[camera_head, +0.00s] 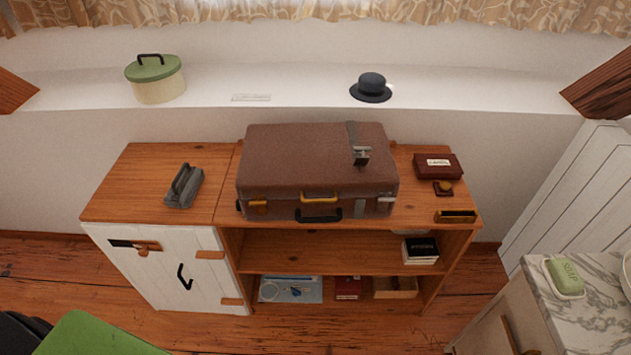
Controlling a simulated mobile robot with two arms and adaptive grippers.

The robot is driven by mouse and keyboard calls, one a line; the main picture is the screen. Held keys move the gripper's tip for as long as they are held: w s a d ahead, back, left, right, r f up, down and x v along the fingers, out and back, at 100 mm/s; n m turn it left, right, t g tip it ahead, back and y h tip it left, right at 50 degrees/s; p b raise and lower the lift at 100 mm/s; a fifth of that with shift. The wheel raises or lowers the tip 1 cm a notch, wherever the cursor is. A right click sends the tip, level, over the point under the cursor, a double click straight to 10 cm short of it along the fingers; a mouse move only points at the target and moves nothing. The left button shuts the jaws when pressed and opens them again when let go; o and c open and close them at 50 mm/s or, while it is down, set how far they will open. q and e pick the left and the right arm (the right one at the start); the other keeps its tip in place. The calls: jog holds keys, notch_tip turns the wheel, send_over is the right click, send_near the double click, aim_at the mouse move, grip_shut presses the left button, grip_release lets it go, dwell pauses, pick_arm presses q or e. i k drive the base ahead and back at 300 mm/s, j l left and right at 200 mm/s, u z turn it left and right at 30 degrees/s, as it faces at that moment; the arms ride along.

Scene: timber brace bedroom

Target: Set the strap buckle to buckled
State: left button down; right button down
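A brown suitcase (290,160) lies flat and shut on top of the wooden cabinet. A grey strap (352,133) comes over the back right of its lid and ends at a metal strap buckle (361,155) on the lid. Another grey strap piece (360,208) shows on the suitcase's front. The lid looks bare between the buckle and the front piece; the buckle's exact state is too small to tell. The front also has a yellow handle-like part (319,198), a black handle (318,216) and latches near both ends. Neither of my grippers is in view.
On the cabinet (135,185), a grey object (184,187) stands left of the suitcase; a dark red box (438,166) and a small brass-coloured tray (456,216) lie right. A hat (371,87) and round box (155,79) sit on the ledge. A marble-topped stand (585,315) is front right.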

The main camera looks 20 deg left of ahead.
aim_at(363, 160)
jog(key=j+z, duration=0.6)
jog(key=z, duration=0.15)
jog(key=j+z, duration=0.35)
jog(key=k+j, duration=0.1)
jog(key=j, duration=0.3)
jog(key=k+j+z, duration=0.1)
jog(key=j, duration=0.35)
jog(key=k+j+z, duration=0.1)
jog(key=j, duration=0.3)
